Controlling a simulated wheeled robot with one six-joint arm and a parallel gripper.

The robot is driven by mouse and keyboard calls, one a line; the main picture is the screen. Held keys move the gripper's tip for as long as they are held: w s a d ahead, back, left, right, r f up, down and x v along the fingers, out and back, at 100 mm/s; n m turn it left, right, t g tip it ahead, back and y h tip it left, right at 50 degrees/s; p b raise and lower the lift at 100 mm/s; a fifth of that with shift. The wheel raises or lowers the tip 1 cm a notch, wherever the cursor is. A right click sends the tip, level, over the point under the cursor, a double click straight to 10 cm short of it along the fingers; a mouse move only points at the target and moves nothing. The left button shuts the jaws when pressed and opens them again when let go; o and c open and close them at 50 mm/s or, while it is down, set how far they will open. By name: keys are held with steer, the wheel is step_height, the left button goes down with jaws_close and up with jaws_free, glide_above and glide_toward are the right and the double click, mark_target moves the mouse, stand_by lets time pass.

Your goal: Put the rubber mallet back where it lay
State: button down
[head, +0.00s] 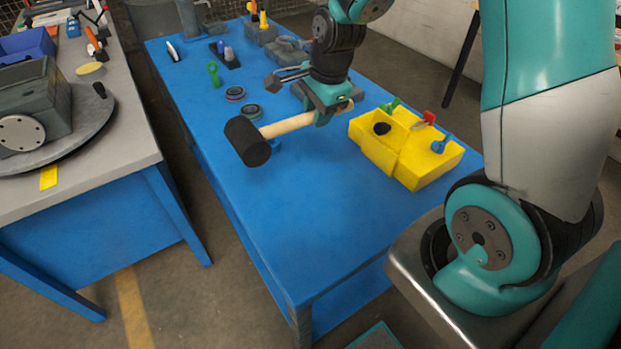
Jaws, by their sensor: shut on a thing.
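The rubber mallet has a black cylindrical head (247,142) and a pale wooden handle (288,124). My gripper (322,112) is shut on the handle, toward the end away from the head. The mallet is over the blue table (270,230), with its head to the left and nearer the camera. It appears to be held above the table top, but its exact height cannot be told. The mallet head and my gripper hide parts of the table behind them.
Yellow bins (415,160) with small coloured tools stand right of the mallet. Dark round parts (235,93) and a green tool (213,74) lie behind it. A grey bench (130,135) stands at left across a gap. The blue table's near part is clear.

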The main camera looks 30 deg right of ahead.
mark_target(314, 178)
steer(key=s+x, duration=0.1)
steer(key=x, duration=0.4)
steer(key=s+p+x, duration=0.1)
steer(key=x, duration=0.5)
steer(key=s+d+x, duration=0.1)
steer(key=x, duration=0.4)
steer(key=shift+s+d+f, duration=0.1)
steer(key=shift+f, duration=0.65)
steer(key=c, duration=0.9)
jaws_free()
steer(key=shift+r, duration=0.1)
steer(key=s+a+r+n+y+b, duration=0.1)
steer(key=s+a+r+n, duration=0.1)
steer(key=r, duration=0.6)
steer(key=s+a+r+n, duration=0.2)
steer(key=r+n, duration=0.1)
steer(key=r, duration=0.6)
steer(key=s+a+r+n+g+y, duration=0.1)
steer(key=s+a+r+n, duration=0.5)
steer(key=s+n, duration=0.2)
steer(key=s+a+r+n+g+y, duration=0.1)
steer(key=s+a+r+n, duration=0.6)
steer(key=n, duration=0.5)
steer(key=shift+s, duration=0.9)
